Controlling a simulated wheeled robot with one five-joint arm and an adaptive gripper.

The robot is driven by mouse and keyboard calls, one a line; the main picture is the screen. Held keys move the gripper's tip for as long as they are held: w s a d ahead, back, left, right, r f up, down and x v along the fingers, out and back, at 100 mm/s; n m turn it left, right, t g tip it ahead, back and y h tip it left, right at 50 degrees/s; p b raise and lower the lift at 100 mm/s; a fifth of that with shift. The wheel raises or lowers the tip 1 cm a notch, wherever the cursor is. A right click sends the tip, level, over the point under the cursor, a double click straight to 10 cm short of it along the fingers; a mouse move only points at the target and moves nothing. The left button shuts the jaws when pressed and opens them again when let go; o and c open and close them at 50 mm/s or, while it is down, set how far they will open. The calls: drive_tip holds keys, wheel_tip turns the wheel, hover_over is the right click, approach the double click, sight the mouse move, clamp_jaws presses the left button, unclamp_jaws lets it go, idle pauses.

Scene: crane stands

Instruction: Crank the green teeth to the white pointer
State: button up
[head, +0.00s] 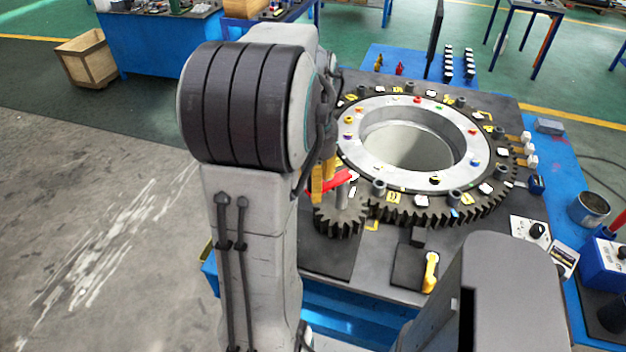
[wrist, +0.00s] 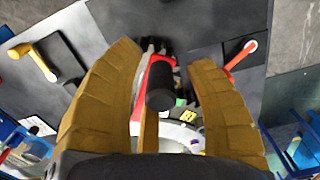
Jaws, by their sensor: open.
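A dark toothed ring (head: 505,195) with a pale inner collar and coloured marks lies flat on the stand. A small dark pinion (head: 340,222) meets its near left edge. A red crank arm (head: 340,182) sits above the pinion. In the wrist view the red crank (wrist: 148,72) carries a black grip (wrist: 161,84). My gripper (wrist: 162,62) is open, its ochre fingers on either side of the grip; contact is unclear. A small green patch (wrist: 180,102) shows beside the grip. White blocks (head: 529,149) stand at the ring's right; I cannot tell which thing is the white pointer.
A yellow handle (head: 431,272) on a dark block stands in front of the ring. A red-orange lever (wrist: 241,58) lies right of my gripper in the wrist view. Control boxes (head: 545,240) and a metal can (head: 589,209) stand at right. Open floor lies left.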

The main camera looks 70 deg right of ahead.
clamp_jaws()
idle(0.5)
drive_tip(key=shift+w+d+m, duration=0.2)
drive_tip(key=shift+w+m, duration=0.05)
drive_tip(key=shift+m, duration=0.25)
drive_tip(key=w+d+m+p, duration=0.3)
drive_tip(key=d+m, duration=0.4)
drive_tip(key=m, duration=0.3)
drive_tip(key=shift+p, duration=0.4)
drive_tip(key=shift+s+d, duration=0.1)
drive_tip(key=shift+d, duration=0.15)
idle(0.5)
